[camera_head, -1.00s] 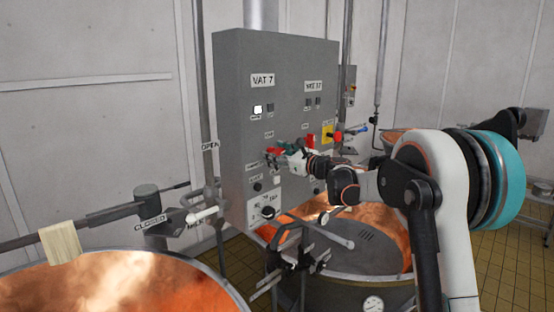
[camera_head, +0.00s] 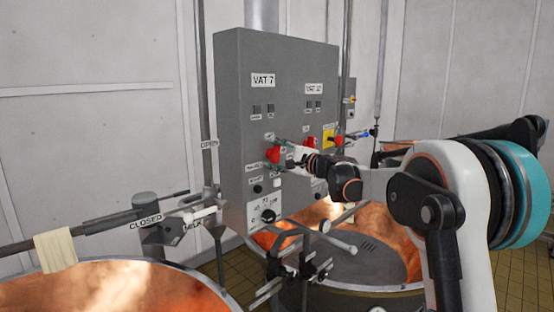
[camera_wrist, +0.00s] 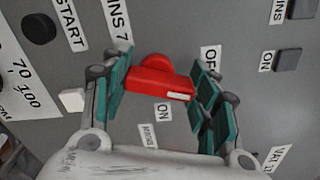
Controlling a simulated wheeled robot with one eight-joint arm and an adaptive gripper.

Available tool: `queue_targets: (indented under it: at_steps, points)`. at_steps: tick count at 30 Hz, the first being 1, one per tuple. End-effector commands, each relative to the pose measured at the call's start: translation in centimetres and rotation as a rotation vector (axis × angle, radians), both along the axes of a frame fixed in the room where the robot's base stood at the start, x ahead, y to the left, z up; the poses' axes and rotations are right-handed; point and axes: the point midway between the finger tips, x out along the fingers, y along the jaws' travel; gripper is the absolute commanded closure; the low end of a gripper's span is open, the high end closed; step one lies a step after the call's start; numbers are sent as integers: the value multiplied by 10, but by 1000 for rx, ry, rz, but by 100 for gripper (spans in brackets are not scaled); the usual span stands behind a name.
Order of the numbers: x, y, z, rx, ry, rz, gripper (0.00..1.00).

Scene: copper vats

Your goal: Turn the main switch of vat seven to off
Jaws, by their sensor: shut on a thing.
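The main switch of vat seven is a red rotary handle (camera_head: 272,154) on the grey panel, below the VAT 7 label (camera_head: 263,80). In the wrist view the handle (camera_wrist: 158,84) lies across the gap between my green-padded fingers, with its white-marked end to the right. An OFF label (camera_wrist: 210,60) is at upper right, partly hidden by the right finger; an ON label (camera_wrist: 165,117) is below the handle. My gripper (camera_wrist: 157,92) is shut on the handle, one finger at each end. In the head view my gripper (camera_head: 281,156) is at the panel, its fingers partly hidden.
Vat seventeen's side of the panel has its own label (camera_head: 314,89), and a red switch on a yellow plate (camera_head: 328,137) is close on the right. Round knobs and a dial (camera_head: 268,215) are below. Copper vats (camera_head: 110,290) with bars and levers stand in front.

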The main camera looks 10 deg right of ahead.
Motion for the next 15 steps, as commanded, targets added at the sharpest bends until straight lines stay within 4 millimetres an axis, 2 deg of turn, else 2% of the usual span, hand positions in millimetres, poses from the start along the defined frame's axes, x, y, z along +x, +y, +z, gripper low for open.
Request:
queue_targets:
  at_steps: [6,15]
  points:
    - [-1,1,-2,-143,-95,1,69]
    - [-1,2,-1,-270,-179,1,69]
